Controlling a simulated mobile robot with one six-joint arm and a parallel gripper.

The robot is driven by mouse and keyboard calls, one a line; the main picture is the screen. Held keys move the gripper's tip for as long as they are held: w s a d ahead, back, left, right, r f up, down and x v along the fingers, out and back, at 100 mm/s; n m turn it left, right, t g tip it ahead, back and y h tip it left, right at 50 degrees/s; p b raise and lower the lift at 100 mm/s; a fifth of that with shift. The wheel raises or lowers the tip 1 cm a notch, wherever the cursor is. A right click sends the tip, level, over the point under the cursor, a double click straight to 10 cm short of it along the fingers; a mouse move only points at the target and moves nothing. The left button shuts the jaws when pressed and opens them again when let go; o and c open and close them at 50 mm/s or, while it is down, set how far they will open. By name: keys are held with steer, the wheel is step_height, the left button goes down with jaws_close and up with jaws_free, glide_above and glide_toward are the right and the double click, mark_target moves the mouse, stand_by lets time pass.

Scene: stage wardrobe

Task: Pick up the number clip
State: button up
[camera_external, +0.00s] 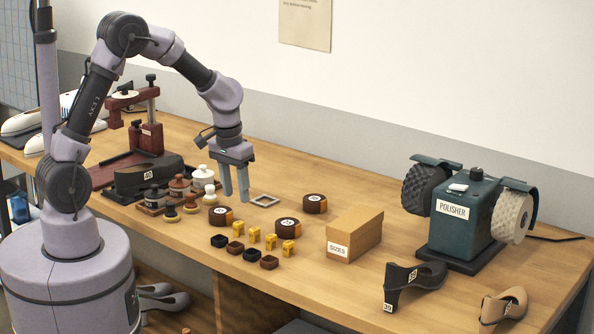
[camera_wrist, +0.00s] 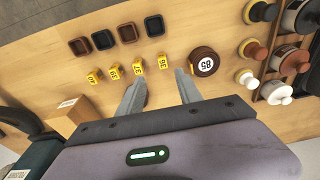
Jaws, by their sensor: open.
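Several small yellow number clips stand in a row on the wooden bench, among them one at the left end (camera_external: 238,224) and one at the right end (camera_external: 288,247). In the wrist view they carry dark numbers; the clip nearest the fingers (camera_wrist: 163,62) appears to read 36, and the far one (camera_wrist: 93,77) appears to read 40. My gripper (camera_external: 236,196) is open and empty above the bench, behind the clip row. In the wrist view my gripper (camera_wrist: 159,77) has its fingers apart, just short of the row, with nothing between the tips.
Small dark trays (camera_external: 235,247) line the near side of the clips. Brown round rolls (camera_external: 220,215) (camera_external: 287,227) (camera_external: 315,203) lie close by.

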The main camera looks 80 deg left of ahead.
mark_target(238, 223)
steer(key=f, duration=0.2)
steer(key=f+b, duration=0.1)
steer(key=f, duration=0.2)
steer(key=shift+w+a+f, duration=0.1)
steer(key=shift+w+a, duration=0.1)
steer(key=f+b, duration=0.2)
steer(key=f, duration=0.1)
steer(key=a+f+b, duration=0.1)
steer(key=f, duration=0.1)
steer(key=shift+f, duration=0.1)
jaws_close()
